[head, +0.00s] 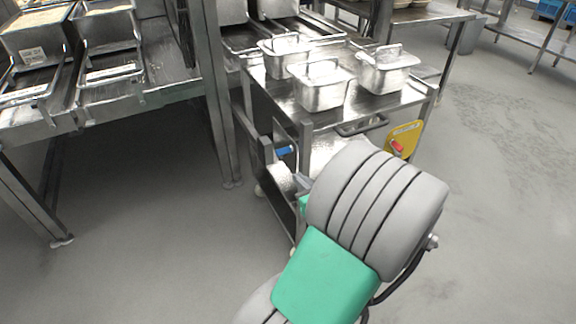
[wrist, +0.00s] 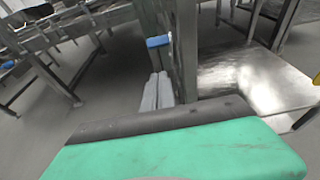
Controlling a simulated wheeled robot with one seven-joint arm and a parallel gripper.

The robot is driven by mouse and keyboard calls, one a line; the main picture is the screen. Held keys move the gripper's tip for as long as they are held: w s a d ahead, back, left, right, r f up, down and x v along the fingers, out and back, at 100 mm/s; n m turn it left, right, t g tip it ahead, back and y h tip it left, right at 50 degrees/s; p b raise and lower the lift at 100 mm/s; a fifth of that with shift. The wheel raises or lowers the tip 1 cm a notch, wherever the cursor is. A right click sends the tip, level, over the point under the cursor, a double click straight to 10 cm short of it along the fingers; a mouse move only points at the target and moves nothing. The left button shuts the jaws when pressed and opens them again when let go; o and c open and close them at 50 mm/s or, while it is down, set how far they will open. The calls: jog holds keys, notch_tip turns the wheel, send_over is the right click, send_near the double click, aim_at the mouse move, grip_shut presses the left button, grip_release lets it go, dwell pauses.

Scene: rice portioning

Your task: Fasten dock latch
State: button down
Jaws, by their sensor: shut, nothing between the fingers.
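A blue-tipped latch handle (head: 285,151) sits at the near left side of the steel cart (head: 262,120), close to the table leg. The blue tip (wrist: 158,41) also shows in the wrist view, just beyond my fingers. My gripper (wrist: 157,80) is shut and empty, with its grey fingertips pointing toward the blue handle and a little below it in the picture. In the head view my gripper (head: 298,183) is mostly hidden behind my arm. I cannot tell whether the fingers touch the handle.
Several lidded steel pans (head: 320,86) stand on the cart. A yellow plate with a red handle (head: 397,147) is at the cart's right. A steel table (head: 150,92) with trays stands at the left, its leg (head: 217,100) close beside the cart. Open floor lies at the right.

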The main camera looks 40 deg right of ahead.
jog(key=w+d+b, duration=0.1)
jog(key=w+d, duration=0.1)
jog(key=w, duration=0.5)
jog(key=shift+w+r+b, duration=0.25)
jog(key=shift+r+b, duration=0.05)
jog(key=shift+b, duration=0.1)
jog(key=shift+d, duration=0.1)
